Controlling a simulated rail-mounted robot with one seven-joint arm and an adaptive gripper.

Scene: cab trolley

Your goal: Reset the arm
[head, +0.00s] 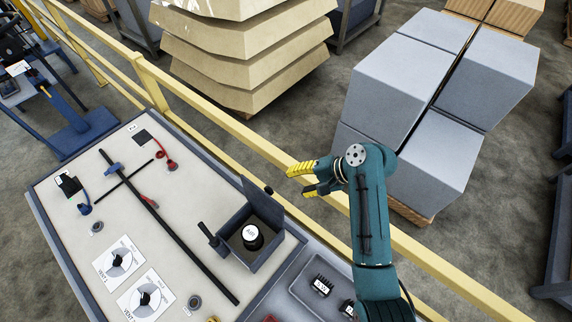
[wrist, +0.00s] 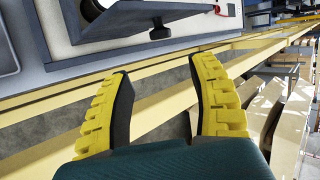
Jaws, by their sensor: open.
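My gripper (head: 301,180) is at the end of my teal arm, above the yellow rail and to the right of the trolley top. Its yellow fingers point left in the head view. In the wrist view the two fingers of my gripper (wrist: 163,105) stand wide apart with nothing between them, only rail and floor behind. The trolley top (head: 120,215) is a pale panel with a dark edge. An open grey box (head: 277,214) on it holds a black round item with a white label (head: 251,233). My gripper is apart from all of these.
The yellow rail (head: 215,110) runs diagonally beside the trolley. A dark tray (head: 292,294) with small black items lies near the front. Floor shows between the stacks.

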